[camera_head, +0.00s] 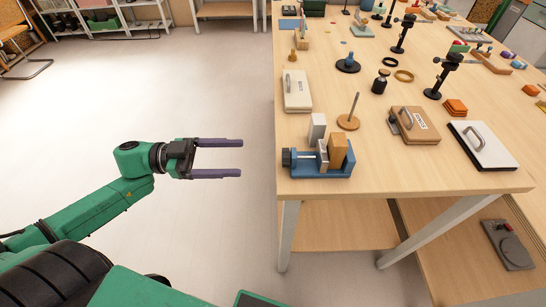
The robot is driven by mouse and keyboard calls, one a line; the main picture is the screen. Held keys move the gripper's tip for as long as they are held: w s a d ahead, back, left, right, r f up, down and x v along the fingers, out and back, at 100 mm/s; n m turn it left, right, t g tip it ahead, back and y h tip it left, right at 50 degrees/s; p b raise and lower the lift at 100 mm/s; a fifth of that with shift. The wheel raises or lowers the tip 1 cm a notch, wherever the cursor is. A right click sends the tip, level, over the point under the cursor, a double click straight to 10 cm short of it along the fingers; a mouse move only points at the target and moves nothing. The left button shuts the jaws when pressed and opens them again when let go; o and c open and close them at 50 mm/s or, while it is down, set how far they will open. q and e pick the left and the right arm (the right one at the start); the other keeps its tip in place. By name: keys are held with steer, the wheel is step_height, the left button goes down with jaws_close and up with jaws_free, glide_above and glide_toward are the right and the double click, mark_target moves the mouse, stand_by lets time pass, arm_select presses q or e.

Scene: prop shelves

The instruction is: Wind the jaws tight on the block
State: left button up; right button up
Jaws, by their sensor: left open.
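A small blue vise (322,168) stands at the near left corner of the wooden table. A light-brown wooden block (338,150) stands upright at its jaws, with a grey jaw piece (322,154) beside it. Whether the jaws touch the block is too small to tell. The vise's dark screw knob (287,157) points left, over the table's left edge. My left gripper (241,158) is open and empty, its two purple fingers pointing right. It is over the floor, left of the vise and apart from the knob. My right gripper is not in view.
The wooden table (300,120) holds many props. Near the vise stand a pale upright block (317,129), a peg on a round base (349,121) and a white box with a handle (297,90). Open floor (220,90) lies left of the table.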

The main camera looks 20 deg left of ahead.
mark_target(286, 158)
arm_select(q)
steer(key=x, duration=1)
steer(key=shift+a, duration=0.1)
jaws_close()
steer(key=shift+m, duration=0.4)
steer(key=shift+s+f+m, duration=0.1)
steer(key=shift+f+m, duration=0.05)
steer(key=shift+m, duration=2.85)
